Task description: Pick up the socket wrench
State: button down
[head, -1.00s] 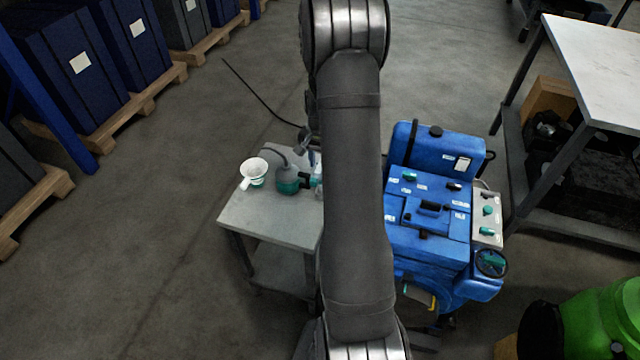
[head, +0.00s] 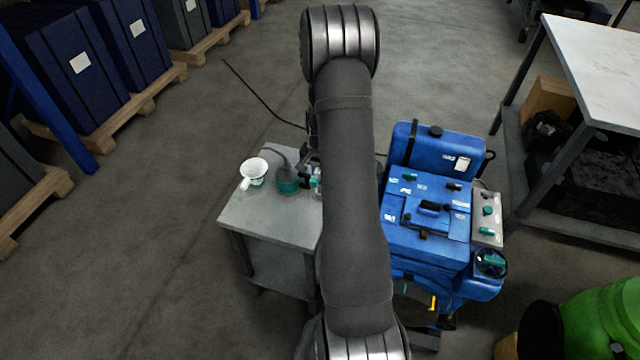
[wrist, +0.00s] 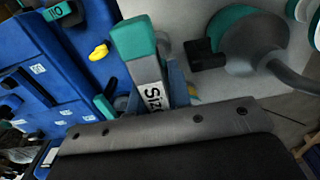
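I cannot pick out the socket wrench for certain. In the wrist view a grey bar with a teal end (wrist: 137,42) and a white label beginning "Siz" stands up in the middle, close in front of the camera; I cannot tell if it is the wrench. My gripper (head: 312,166) is low over the right part of the small grey table (head: 272,226) in the head view, mostly hidden by my arm. Its fingers cannot be made out. A teal and grey oil can (head: 288,184) is just left of it, and shows in the wrist view (wrist: 250,42).
A white funnel-like cup (head: 254,170) stands on the table's left part. A blue machine (head: 430,225) stands close to the table's right side. The table's front left is clear.

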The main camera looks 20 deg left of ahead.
dwell(0.3)
jog(key=shift+r, duration=0.5)
jog(key=r, duration=0.3)
jog(key=shift+d+r, duration=0.35)
jog(key=s+d+r, duration=0.1)
jog(key=d+r, duration=0.5)
jog(key=d, duration=0.5)
jog(key=shift+s+r, duration=0.15)
jog(key=shift+s, duration=0.15)
